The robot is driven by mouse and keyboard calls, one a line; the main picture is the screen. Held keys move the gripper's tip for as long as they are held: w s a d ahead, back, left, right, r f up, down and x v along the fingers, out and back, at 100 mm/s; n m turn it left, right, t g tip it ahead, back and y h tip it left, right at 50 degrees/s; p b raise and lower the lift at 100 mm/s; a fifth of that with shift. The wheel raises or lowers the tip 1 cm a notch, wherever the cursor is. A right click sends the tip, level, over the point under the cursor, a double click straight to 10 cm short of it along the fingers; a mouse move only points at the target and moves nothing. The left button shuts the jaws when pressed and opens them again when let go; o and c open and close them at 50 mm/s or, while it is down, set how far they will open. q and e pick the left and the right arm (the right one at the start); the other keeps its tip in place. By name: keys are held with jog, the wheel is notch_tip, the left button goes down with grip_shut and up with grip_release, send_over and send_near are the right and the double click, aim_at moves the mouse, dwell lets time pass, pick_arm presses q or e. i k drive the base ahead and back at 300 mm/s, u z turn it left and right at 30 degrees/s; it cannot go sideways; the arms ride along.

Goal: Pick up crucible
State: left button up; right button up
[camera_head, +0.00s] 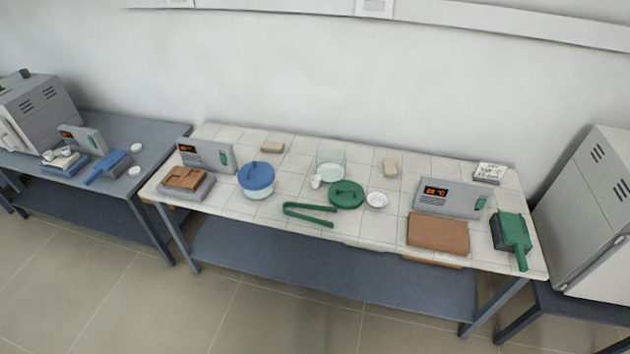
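A small white cup that looks like the crucible (316,181) stands on the white tiled table (365,236), between the blue-lidded jar and a green lid. Two similar small white cups, the left one (47,155) and the right one (66,151), sit on a small stack on the grey table at the left. Green tongs (310,214) lie on the tiled table in front of the crucible. Neither of my grippers shows in this view.
Around the crucible are a blue-lidded jar (257,179), a green lid (346,194), a clear glass vessel (330,162) and a white dish (376,200). Floor (290,315) in front is clear.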

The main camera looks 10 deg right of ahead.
aim_at(315, 179)
jog(key=u, duration=0.9)
jog(key=i, duration=2.1)
jog(key=z, duration=2.15)
